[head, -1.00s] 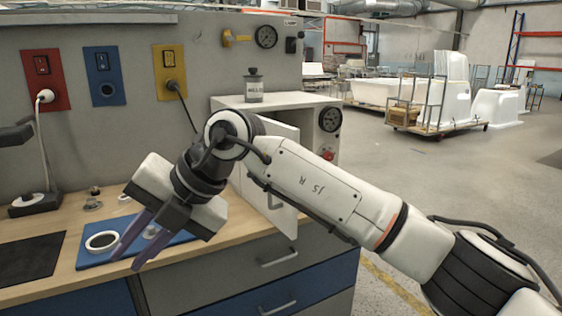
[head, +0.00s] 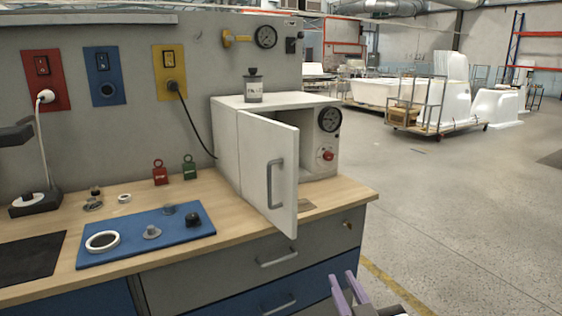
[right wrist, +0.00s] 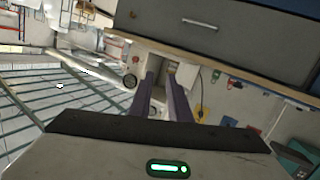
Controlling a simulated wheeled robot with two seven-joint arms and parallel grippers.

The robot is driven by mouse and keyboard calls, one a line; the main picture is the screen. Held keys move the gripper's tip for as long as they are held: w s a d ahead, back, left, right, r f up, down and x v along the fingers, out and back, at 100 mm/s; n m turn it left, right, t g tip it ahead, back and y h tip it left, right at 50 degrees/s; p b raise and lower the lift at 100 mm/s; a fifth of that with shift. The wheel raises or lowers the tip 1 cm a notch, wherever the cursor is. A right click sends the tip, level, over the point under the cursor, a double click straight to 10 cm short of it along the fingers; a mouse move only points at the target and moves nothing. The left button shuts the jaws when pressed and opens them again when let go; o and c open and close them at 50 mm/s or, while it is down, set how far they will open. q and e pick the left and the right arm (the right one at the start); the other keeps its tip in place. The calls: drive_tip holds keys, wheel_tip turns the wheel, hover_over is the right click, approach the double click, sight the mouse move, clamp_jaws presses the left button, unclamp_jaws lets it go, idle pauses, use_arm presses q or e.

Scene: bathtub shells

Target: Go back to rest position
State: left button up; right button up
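My right gripper (head: 343,280) shows at the bottom edge of the head view, right of the drawers and in front of the bench. Its two purple fingers are apart with nothing between them. They also show in the right wrist view (right wrist: 161,80), with an empty gap. Most of the right arm is out of the head view. My left gripper is not in view.
The workbench (head: 345,190) carries a white oven (head: 225,150) with its door (head: 268,170) ajar. A blue mat (head: 128,245) holds a white ring (head: 102,241) and small parts. Open floor (head: 450,210) lies right.

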drive_tip(key=s+d+f+m+g+h, duration=0.1)
drive_tip(key=s+d+f+g, duration=0.2)
drive_tip(key=s+f, duration=0.35)
drive_tip(key=s+d+f+g+h, duration=0.1)
drive_tip(key=s+d+f+g, duration=0.25)
drive_tip(key=s+f, duration=0.3)
drive_tip(key=s+d+f+g, duration=0.2)
drive_tip(key=s+f+g, duration=0.15)
drive_tip(key=s, duration=0.45)
drive_tip(key=s+d+f+g, duration=0.2)
drive_tip(key=s+f+g, duration=0.15)
drive_tip(key=s, duration=0.55)
drive_tip(key=w+a+f+t+y, duration=0.1)
drive_tip(key=w+a+f+t, duration=0.1)
drive_tip(key=f, duration=0.4)
drive_tip(key=w+a+f+t+y, duration=0.2)
drive_tip(key=a+f+t, duration=0.1)
drive_tip(key=f, duration=0.3)
drive_tip(key=shift+w+a+f+t, duration=0.15)
drive_tip(key=shift+a+f+t, duration=0.1)
drive_tip(key=shift+a+t, duration=0.15)
